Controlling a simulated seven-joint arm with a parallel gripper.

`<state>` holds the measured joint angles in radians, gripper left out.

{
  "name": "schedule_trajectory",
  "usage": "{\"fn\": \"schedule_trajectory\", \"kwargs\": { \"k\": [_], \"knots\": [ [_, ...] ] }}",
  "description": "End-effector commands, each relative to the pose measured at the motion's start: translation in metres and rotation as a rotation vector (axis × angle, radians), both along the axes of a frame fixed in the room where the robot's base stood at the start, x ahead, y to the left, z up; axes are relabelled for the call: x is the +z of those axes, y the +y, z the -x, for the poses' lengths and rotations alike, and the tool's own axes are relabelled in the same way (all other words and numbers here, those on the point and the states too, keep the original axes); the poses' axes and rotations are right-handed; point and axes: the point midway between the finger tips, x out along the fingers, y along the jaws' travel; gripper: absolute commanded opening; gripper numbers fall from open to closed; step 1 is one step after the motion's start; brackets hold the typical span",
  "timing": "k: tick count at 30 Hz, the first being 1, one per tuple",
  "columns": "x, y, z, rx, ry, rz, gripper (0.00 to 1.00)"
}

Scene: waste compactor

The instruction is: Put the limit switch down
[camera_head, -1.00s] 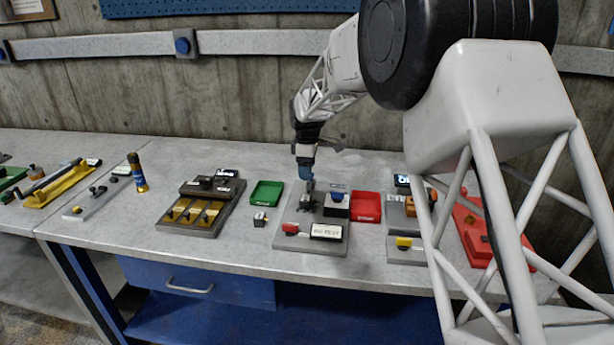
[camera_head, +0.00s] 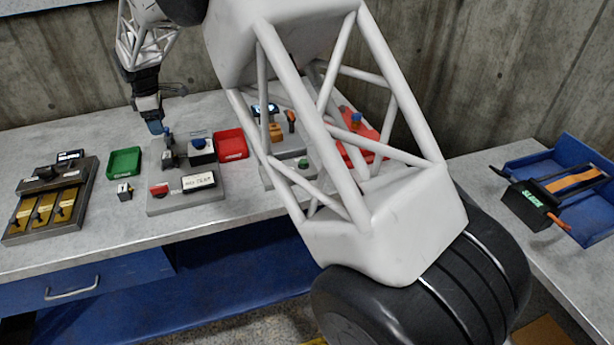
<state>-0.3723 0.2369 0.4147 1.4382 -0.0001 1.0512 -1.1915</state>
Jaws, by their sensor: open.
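My gripper (camera_head: 160,129) points down over the back left of a grey test fixture (camera_head: 186,205). It is open, and its fingertips are small and partly hard to make out. A small dark upright part (camera_head: 168,155) stands on the fixture just below the gripper; it may be the limit switch, but I cannot tell at this size. I cannot tell whether the fingers touch it. A small black and white block (camera_head: 124,191) lies on the bench left of the fixture; it could also be a switch.
A green tray (camera_head: 124,162) is left of the fixture and a red tray (camera_head: 231,145) right of it. A dark stand with yellow strips (camera_head: 43,208) is further left. My arm hides part of the bench. A blue tray (camera_head: 581,158) lies on the right bench.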

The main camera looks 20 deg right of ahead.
Motion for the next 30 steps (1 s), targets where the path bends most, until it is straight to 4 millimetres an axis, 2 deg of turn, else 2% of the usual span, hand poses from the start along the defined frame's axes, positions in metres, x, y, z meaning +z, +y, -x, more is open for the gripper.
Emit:
{"fn": "schedule_trajectory", "kwargs": {
  "k": [5, 11, 21, 30],
  "knots": [
    [0.014, -0.015, 0.011, -0.045, -0.007, -0.003, 0.74],
    [0.044, -0.052, 0.039, -0.161, -0.025, -0.01, 0.74],
    [0.098, -0.129, 0.117, -0.429, -0.06, -0.029, 0.74],
    [0.13, -0.19, 0.197, -0.667, -0.092, -0.052, 0.74]
  ]
}}
